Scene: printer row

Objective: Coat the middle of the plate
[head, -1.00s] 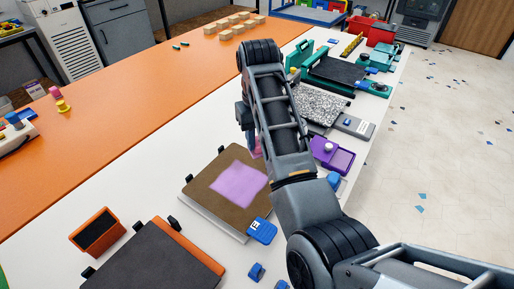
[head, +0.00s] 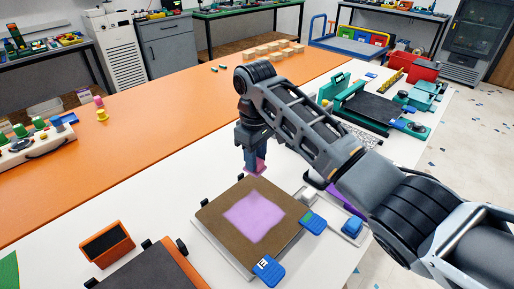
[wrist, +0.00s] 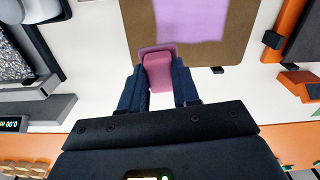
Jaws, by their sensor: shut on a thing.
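The plate (head: 222,222) is a brown square on a pale base, with black clips at its edge. A lilac patch (head: 256,215) covers its middle, with a bare brown border around it. The plate also shows at the top of the wrist view (wrist: 233,50). My gripper (head: 256,158) is over the plate's far edge, fingers pointing down. It is shut on a pink block (wrist: 158,72) with a wider foot. The block shows below the fingers in the head view (head: 257,168). I cannot tell whether its foot touches the plate.
Blue tabs (head: 268,269) (head: 313,222) stick out at the plate's near side. An orange-framed screen (head: 106,243) and a dark plate (head: 150,272) are at lower left. A tray with a blue-topped item (head: 352,227) is on the right.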

